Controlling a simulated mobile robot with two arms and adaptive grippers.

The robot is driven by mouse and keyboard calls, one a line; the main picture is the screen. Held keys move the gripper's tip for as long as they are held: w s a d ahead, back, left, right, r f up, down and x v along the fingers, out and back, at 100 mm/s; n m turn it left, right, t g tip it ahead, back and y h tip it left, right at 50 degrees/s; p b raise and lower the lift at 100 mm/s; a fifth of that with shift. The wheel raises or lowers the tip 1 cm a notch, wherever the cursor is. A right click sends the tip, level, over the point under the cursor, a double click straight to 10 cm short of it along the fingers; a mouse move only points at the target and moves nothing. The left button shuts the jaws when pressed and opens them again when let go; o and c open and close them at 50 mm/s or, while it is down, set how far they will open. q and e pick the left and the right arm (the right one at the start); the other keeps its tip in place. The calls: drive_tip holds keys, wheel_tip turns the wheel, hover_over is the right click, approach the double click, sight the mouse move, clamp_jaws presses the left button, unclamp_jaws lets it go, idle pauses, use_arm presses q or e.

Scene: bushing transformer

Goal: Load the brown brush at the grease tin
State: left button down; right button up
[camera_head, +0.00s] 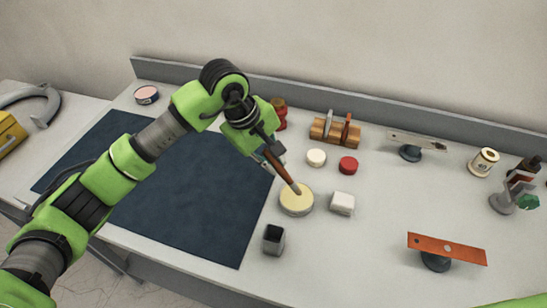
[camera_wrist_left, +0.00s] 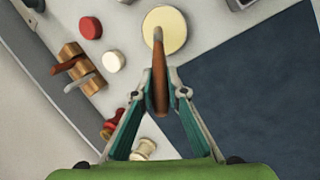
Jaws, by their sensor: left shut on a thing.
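The brown brush (camera_head: 281,168) is held in my left gripper (camera_head: 270,155), slanting down to the right. The gripper is shut on its handle; in the left wrist view the handle (camera_wrist_left: 160,92) lies between the two fingers (camera_wrist_left: 159,88). The grease tin (camera_head: 297,205) is a round, low tin with a pale cream top, on the bench right of the dark mat. The brush tip appears over the cream surface, also in the left wrist view (camera_wrist_left: 172,28). I cannot tell whether it touches. My right gripper is not in view.
A white block (camera_head: 342,203) stands close right of the tin, a dark square cup (camera_head: 274,240) in front. A white lid (camera_head: 316,157), a red lid (camera_head: 348,165) and a wooden rack (camera_head: 340,134) are behind. The dark mat (camera_head: 190,190) is clear. An orange bar (camera_head: 447,249) stands front right.

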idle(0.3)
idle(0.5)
use_arm(q)
drive_tip(key=shift+f+b, duration=0.5)
drive_tip(key=shift+b, duration=0.1)
idle(0.6)
drive_tip(key=shift+s+a+f+b, duration=0.1)
drive_tip(key=shift+f+b, duration=0.05)
drive_tip(key=shift+b, duration=0.4)
idle(1.2)
idle(0.4)
